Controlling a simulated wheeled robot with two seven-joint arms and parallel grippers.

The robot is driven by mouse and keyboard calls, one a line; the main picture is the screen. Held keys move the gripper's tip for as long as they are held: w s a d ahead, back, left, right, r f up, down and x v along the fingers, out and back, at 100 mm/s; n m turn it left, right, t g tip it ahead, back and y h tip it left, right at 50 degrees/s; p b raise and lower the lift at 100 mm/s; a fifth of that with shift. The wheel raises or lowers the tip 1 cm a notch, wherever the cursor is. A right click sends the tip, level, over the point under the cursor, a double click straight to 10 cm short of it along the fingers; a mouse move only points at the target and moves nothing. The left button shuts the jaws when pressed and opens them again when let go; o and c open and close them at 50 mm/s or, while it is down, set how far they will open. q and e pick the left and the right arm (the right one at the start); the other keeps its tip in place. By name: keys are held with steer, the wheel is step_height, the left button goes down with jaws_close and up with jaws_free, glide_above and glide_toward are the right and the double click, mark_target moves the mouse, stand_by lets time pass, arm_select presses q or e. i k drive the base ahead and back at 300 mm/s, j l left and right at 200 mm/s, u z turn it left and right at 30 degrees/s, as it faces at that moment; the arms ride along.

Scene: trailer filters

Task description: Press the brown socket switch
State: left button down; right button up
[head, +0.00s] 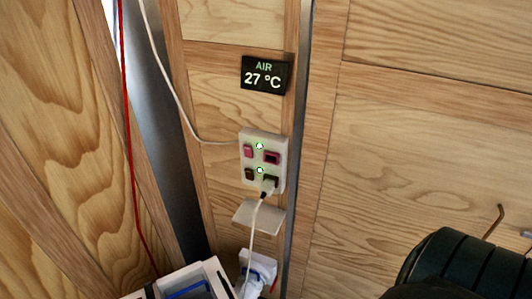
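A pale socket panel (279,155) is fixed to the wooden wall near the middle of the head view. The small brown switch (249,174) is at its lower left, beside a green light. A brown socket (270,180) is to the right of it, with a white cable's plug in or right at it. A pinkish-red switch (248,151) and a red socket (272,157) make up the upper row, with another lit green light. Whether the brown switch is pressed in is too small to tell. Neither of my grippers is in view.
A black display (264,75) reading "AIR 27 °C" hangs above the panel. A small pale shelf (258,218) juts out below it. White items stand at the bottom, and a dark ribbed rounded object (460,265) fills the lower right. A red cord (127,110) hangs at left.

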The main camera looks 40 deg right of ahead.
mark_target(249, 175)
steer(key=z, duration=1.25)
